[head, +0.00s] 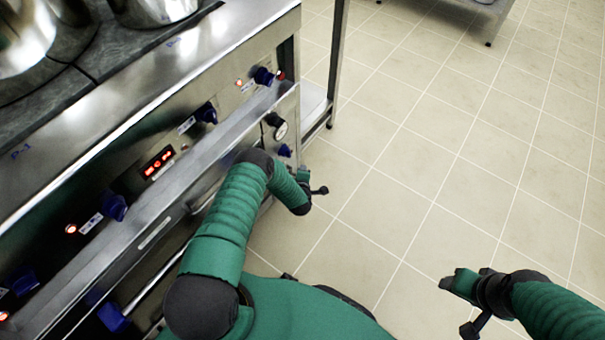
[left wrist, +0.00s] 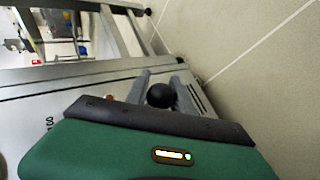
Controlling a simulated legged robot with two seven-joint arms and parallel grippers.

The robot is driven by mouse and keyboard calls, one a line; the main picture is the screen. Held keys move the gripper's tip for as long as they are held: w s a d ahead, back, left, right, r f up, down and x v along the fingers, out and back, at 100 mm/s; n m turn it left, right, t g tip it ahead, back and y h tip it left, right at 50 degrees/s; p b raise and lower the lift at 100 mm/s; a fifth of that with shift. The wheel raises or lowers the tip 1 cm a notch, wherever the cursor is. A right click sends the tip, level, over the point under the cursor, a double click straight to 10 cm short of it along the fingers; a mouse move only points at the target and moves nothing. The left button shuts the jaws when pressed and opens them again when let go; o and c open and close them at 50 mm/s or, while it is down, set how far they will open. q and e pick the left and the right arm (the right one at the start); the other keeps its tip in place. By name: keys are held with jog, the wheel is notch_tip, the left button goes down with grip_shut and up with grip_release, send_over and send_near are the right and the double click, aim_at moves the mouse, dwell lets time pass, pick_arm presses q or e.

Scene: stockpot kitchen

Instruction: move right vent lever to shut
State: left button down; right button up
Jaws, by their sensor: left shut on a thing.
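In the left wrist view a round black knob (left wrist: 160,95), seemingly the end of the vent lever, sits between the two grey fingers of my left gripper (left wrist: 163,90). The gripper is shut on it. The lever's shaft is hidden.
The steel cooker front (head: 150,190) carries several blue knobs, a red display (head: 158,162) and a long rail. Steel pots (head: 150,10) stand on top. A steel rack (head: 318,100) is beyond the cooker's right end. The tiled floor (head: 450,140) to the right is clear.

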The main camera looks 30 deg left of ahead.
pick_arm(q)
jog(key=shift+s+a+f, duration=0.1)
jog(key=shift+s+a, duration=0.15)
jog(key=c, duration=1.3)
grip_release()
jog(key=shift+o, duration=1)
jog(key=shift+w, duration=0.15)
jog(key=shift+d, duration=0.1)
jog(key=p+v, duration=0.8)
jog(key=v, duration=0.8)
jog(key=shift+s+d+r, duration=0.2)
jog(key=shift+s+d, duration=0.05)
jog(key=shift+s, duration=0.05)
